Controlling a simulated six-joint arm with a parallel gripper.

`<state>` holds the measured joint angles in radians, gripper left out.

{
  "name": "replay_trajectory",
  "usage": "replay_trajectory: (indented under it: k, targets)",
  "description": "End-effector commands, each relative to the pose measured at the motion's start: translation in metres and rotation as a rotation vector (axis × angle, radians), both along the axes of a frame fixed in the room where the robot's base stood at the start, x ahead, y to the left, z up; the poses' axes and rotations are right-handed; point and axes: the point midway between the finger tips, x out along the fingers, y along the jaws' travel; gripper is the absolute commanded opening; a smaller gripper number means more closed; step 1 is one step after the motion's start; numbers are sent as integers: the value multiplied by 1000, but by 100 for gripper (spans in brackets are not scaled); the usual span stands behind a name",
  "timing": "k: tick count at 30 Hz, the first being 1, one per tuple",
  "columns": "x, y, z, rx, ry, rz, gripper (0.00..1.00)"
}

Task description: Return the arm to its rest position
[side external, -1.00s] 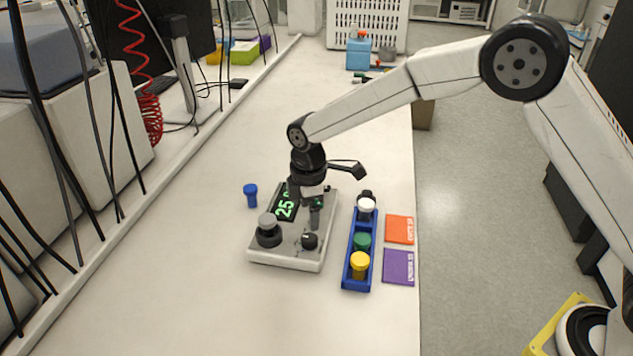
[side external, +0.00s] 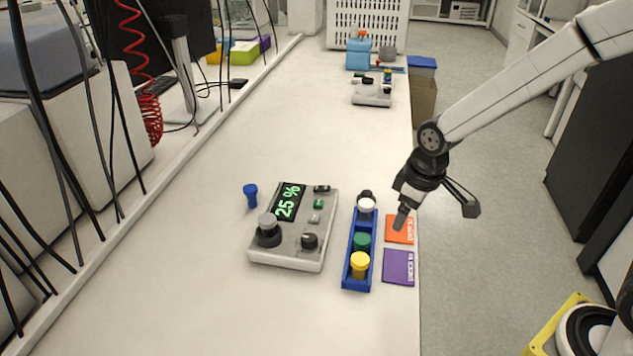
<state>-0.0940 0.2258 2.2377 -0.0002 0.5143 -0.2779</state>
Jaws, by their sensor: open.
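My gripper (side external: 402,217) hangs at the right edge of the bench, in front of the orange card in the picture, tilted down to the left. Its jaws look small and empty, with nothing held. The near device (side external: 291,258) stands on the bench to the left, its display (side external: 288,202) reading 25 %. It carries a grey-capped reactor (side external: 267,227), a dark knob (side external: 309,241) and small buttons. The blue rack (side external: 358,283) beside it holds white-capped (side external: 366,205), green-capped (side external: 362,241) and yellow-capped (side external: 360,261) vessels.
An orange card (side external: 400,235) and a purple card (side external: 398,268) lie along the bench's right edge. A blue-capped item (side external: 250,194) stands left of the device. A second device (side external: 372,94) and a blue container (side external: 358,54) are at the back. The bench middle is clear.

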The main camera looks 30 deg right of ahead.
Motion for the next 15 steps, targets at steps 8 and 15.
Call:
replay_trajectory:
  k: [8, 15]
  targets:
    - [-61, -28, -2, 42, -49, -274, 91]
    - [-82, -34, -5, 58, -65, -366, 91]
